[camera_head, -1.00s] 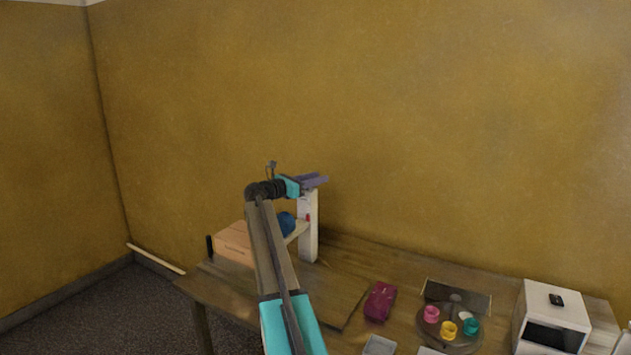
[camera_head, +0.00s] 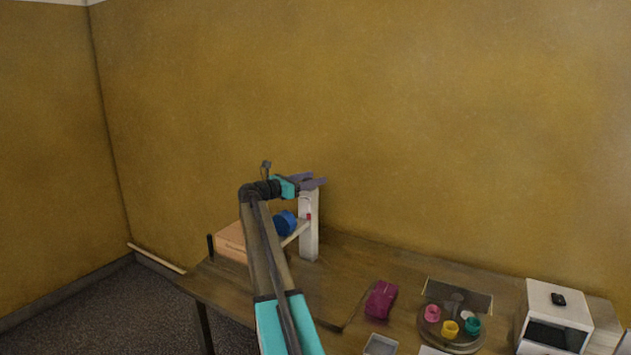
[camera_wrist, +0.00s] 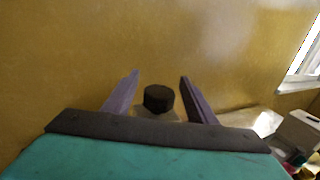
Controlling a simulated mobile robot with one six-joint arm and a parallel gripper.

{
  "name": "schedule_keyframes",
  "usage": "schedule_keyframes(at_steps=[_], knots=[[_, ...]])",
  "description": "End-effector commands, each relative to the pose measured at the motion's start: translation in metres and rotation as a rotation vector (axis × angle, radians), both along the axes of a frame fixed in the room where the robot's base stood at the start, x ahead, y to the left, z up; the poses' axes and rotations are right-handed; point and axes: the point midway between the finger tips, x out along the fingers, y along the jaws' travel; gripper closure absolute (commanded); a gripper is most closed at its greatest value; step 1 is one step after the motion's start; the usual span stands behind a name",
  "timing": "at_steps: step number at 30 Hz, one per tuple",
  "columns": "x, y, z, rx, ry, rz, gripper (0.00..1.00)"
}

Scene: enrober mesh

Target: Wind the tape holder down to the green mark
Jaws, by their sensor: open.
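The tape holder stand is a white upright column (camera_head: 309,235) on the wooden table, with a small red mark (camera_head: 308,216) on it. A pale arm (camera_head: 296,234) slants from the column to a blue tape roll (camera_head: 285,222), partly behind my arm. I see no green mark. My gripper (camera_head: 319,181) is at the column's top, with its purple fingers apart. In the wrist view a dark round knob (camera_wrist: 158,98) shows between the open fingers, with a gap on each side. Contact with it is not visible.
An orange-brown box (camera_head: 231,240) stands left of the column. To the right are a maroon pouch (camera_head: 381,300), a round tray (camera_head: 432,333) with coloured cups, a grey tray (camera_head: 380,345) and a white machine (camera_head: 556,310). The wall is close behind the table.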

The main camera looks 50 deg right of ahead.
Motion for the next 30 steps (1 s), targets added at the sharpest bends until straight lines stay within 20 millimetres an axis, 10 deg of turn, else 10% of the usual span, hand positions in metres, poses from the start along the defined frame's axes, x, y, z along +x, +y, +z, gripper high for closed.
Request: schedule_keyframes(at_steps=[18,30], knots=[[0.014,0.096,-0.002,0.001,0.000,0.001,0.48],[0.017,0.114,0.000,0.001,0.000,-0.001,0.48]])
